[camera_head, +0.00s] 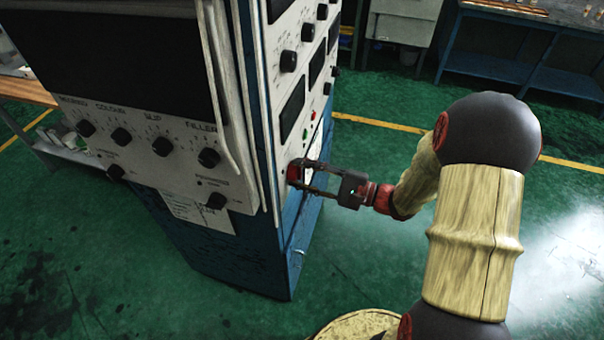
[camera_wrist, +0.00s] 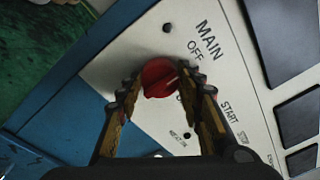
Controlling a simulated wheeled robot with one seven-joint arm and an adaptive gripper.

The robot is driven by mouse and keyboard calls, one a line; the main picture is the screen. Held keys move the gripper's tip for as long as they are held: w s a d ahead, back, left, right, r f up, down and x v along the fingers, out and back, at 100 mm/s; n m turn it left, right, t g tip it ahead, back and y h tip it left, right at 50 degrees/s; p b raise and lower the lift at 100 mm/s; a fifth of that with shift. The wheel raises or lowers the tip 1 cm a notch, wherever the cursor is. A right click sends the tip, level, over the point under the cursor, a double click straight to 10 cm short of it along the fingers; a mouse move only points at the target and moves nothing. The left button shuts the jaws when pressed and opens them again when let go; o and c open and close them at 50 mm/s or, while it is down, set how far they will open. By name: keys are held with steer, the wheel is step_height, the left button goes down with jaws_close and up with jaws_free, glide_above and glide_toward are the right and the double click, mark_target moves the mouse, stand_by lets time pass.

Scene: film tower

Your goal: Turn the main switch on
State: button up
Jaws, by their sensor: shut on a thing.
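The main switch is a red rotary knob (camera_wrist: 158,78) on the white panel of the tall cabinet, beside the printed words MAIN and OFF. In the head view the red knob (camera_head: 294,172) sits low on the cabinet's right-hand face. My gripper (camera_wrist: 167,92) is shut on the knob, with one finger on each side of it. A pale mark on the knob points roughly to the right in the wrist view. Lettering just below the knob is partly hidden by a finger. My gripper (camera_head: 305,177) reaches the panel from the right in the head view.
The blue-sided cabinet (camera_head: 240,255) carries several black knobs, dark displays and small green and red buttons (camera_head: 305,133). START lettering (camera_wrist: 229,113) lies right of my fingers. A blue workbench (camera_head: 510,68) stands at the back right. Green floor around my arm is clear.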

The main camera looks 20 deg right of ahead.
steer(key=c, duration=0.4)
steer(key=shift+r+m+p, duration=0.1)
steer(key=shift+m+p, duration=0.2)
steer(key=shift+p, duration=0.2)
steer(key=m+p, duration=0.1)
steer(key=p, duration=0.1)
steer(key=m+p, duration=0.2)
steer(key=p, duration=0.1)
steer(key=shift+r, duration=0.25)
steer(key=m+p, duration=0.4)
steer(key=p, duration=0.2)
steer(key=shift+m+g, duration=0.3)
steer(key=shift+m, duration=0.1)
steer(key=shift+w+d+f+m+g+p, duration=0.1)
steer(key=shift+m+g+p, duration=0.1)
steer(key=shift+m+p, duration=2)
steer(key=shift+w+d+f+m+g+p, duration=0.1)
steer(key=shift+m+g+p, duration=0.1)
steer(key=shift+m+p, duration=2)
